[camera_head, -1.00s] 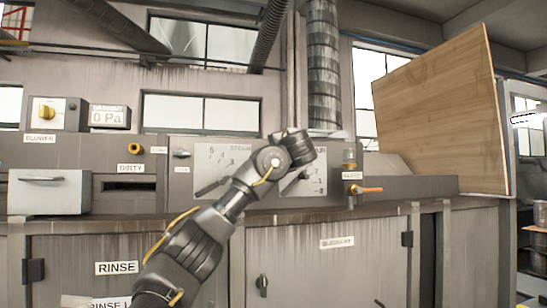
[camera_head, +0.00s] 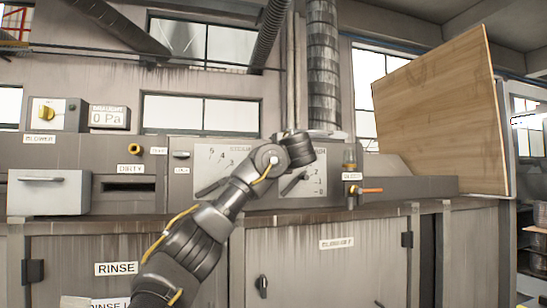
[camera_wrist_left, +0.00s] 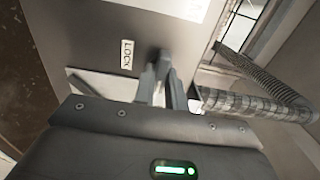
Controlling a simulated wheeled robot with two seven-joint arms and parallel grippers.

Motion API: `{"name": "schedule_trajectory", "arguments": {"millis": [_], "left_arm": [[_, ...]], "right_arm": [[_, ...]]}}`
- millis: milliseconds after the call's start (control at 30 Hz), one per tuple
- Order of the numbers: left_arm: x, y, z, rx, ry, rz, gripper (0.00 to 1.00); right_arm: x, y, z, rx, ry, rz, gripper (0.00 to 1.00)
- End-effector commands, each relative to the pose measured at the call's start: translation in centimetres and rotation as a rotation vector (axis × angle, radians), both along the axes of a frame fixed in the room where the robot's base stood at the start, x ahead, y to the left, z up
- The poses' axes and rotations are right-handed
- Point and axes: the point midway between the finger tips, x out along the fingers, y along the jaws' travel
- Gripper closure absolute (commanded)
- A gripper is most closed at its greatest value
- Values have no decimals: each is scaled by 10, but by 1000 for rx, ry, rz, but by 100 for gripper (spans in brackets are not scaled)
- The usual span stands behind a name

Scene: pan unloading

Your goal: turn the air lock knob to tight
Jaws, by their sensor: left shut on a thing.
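In the left wrist view, my left gripper (camera_wrist_left: 163,88) is shut on a dark knob (camera_wrist_left: 165,58), beside a white label reading LOCK (camera_wrist_left: 127,54). The fingers hide much of the knob, so I cannot read its turned position. In the head view, my left arm reaches up from the bottom to the grey machine front, and its gripper (camera_head: 322,136) is near the right end of the white dial panel (camera_head: 225,158). The knob in its grip cannot be made out there. My right gripper is in neither view.
An orange-handled valve (camera_head: 371,190) sticks out right of the dial panel. A large wooden board (camera_head: 440,105) stands at the right. A ribbed duct (camera_head: 323,60) rises behind the gripper. A drawer (camera_head: 48,193) and a blower box (camera_head: 55,115) are at the left.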

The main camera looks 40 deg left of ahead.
Motion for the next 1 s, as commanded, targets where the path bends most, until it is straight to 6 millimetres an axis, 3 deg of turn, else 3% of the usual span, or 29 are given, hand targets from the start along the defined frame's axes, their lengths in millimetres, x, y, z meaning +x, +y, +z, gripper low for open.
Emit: {"name": "schedule_trajectory", "arguments": {"millis": [67,100,233,567,1000], "left_arm": [[0,-1,0,3,2,-1,100],[0,-1,0,2,3,-1,82],[0,-1,0,1,2,-1,65],[-1,-3,-2,1,0,-1,65],[-44,-67,-5,1,-2,-4,65]], "right_arm": [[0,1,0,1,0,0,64],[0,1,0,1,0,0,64],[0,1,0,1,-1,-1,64],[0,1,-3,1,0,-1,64],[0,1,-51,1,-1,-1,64]]}}
